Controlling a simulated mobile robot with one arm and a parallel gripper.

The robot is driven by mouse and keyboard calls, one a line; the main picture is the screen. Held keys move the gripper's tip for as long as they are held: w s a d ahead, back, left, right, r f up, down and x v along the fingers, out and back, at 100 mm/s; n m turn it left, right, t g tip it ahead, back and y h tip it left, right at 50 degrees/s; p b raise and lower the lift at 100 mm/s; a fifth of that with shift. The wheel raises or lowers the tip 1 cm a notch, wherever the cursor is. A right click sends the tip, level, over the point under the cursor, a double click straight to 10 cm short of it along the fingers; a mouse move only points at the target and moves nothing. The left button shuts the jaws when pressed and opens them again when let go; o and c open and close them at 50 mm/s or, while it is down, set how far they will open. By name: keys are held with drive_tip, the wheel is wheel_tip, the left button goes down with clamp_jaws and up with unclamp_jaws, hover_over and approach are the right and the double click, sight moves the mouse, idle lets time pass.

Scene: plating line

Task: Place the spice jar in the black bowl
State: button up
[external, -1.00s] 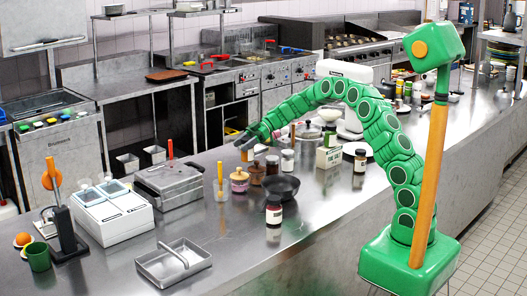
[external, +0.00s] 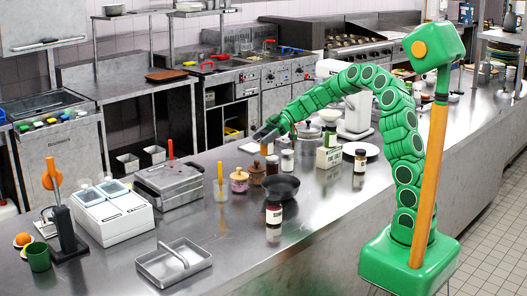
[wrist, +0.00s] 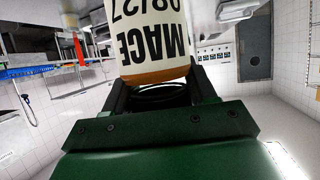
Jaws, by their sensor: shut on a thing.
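My gripper (external: 266,137) is shut on a spice jar (external: 264,148), held up over the counter, above and slightly left of the black bowl (external: 283,188) in the picture. In the wrist view the jar (wrist: 151,42) fills the space beyond the fingers; its pale label reads MACE, upside down, above an orange-brown band. The black bowl sits on the counter and looks empty. In the external view the jar is small and partly hidden by the gripper.
A dark jar with a white label (external: 273,213) stands close in front of the bowl. A pink-tan lidded pot (external: 239,181) and a brown jar (external: 257,174) stand left of it.

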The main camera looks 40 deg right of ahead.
drive_tip(key=s+d+m+t, duration=0.1)
drive_tip(key=s+d, duration=0.3)
drive_tip(key=s, duration=0.7)
drive_tip(key=s+a+r, duration=0.1)
drive_tip(key=s+a, duration=0.1)
drive_tip(key=s, duration=0.5)
drive_tip(key=s+a, duration=0.3)
drive_tip(key=s, duration=0.5)
drive_tip(key=shift+w+a+f, duration=0.6)
drive_tip(key=shift+w+f, duration=1.55)
drive_tip(key=shift+w, duration=0.15)
drive_tip(key=shift+w+a+f, duration=0.65)
drive_tip(key=shift+w+f, duration=1.5)
drive_tip(key=shift+w, duration=0.1)
drive_tip(key=shift+w+a+f, duration=0.6)
drive_tip(key=shift+w+f, duration=1.55)
drive_tip(key=shift+w, duration=0.15)
drive_tip(key=shift+f, duration=0.1)
drive_tip(key=o, duration=1.2)
